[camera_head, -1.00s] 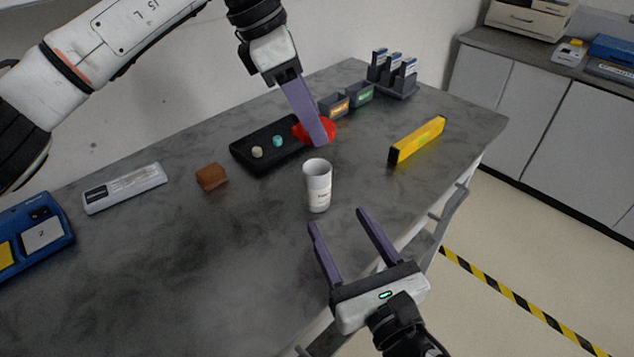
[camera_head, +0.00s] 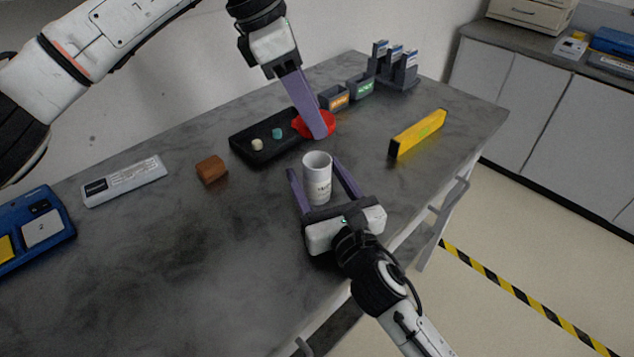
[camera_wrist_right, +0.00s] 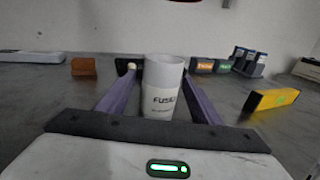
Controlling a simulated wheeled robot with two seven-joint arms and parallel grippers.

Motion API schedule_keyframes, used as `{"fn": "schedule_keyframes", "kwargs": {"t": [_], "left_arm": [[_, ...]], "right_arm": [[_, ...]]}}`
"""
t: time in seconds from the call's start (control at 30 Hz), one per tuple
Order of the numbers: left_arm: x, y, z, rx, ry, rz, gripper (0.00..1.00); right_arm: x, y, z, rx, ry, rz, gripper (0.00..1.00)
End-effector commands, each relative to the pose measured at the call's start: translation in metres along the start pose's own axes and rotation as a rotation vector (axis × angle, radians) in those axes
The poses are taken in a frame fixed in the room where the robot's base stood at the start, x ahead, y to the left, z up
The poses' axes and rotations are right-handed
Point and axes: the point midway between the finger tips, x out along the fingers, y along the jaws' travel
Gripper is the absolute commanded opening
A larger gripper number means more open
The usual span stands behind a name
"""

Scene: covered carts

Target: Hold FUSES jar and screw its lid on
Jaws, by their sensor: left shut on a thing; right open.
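The white FUSES jar (camera_head: 317,178) stands upright and open-topped on the grey table; its label also reads in the right wrist view (camera_wrist_right: 163,88). My right gripper (camera_head: 315,166) is open, with one finger on each side of the jar and its palm close to the jar's near side. The red lid (camera_head: 318,124) is at the right end of the black tray (camera_head: 250,152). My left gripper (camera_head: 318,134) is shut on the red lid, which its purple fingers partly cover. I cannot tell whether the lid is clear of the tray.
A yellow level-like bar (camera_head: 418,134) lies to the right. A brown block (camera_head: 211,169) and a grey-white device (camera_head: 124,181) lie to the left. Small labelled bins (camera_head: 334,98) and a rack (camera_head: 396,68) stand behind.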

Motion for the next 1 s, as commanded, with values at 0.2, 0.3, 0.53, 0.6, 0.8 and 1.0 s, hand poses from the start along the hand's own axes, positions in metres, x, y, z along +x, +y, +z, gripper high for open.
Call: {"fn": "schedule_keyframes", "kwargs": {"t": [0.2, 0.3, 0.53, 0.6, 0.8, 1.0], "left_arm": [[0.000, 0.000, 0.000, 0.000, 0.000, 0.000, 0.25], [0.000, 0.000, 0.000, 0.000, 0.000, 0.000, 0.25], [0.000, 0.000, 0.000, 0.000, 0.000, 0.000, 0.25], [0.000, 0.000, 0.000, 0.000, 0.000, 0.000, 0.25], [0.003, 0.000, -0.001, 0.000, 0.000, -0.001, 0.25], [0.027, 0.000, -0.011, -0.001, -0.003, -0.002, 0.25]], "right_arm": [[0.002, 0.000, 0.000, 0.001, -0.001, 0.000, 0.59], [0.002, 0.000, 0.000, 0.001, -0.001, 0.000, 0.59], [0.002, 0.000, 0.000, 0.001, 0.000, 0.000, 0.22], [0.002, 0.000, 0.000, 0.001, 0.000, 0.000, 0.10], [0.002, 0.000, 0.000, 0.001, 0.000, 0.000, 0.00], [0.002, 0.000, 0.000, 0.001, 0.000, 0.000, 0.00]]}}
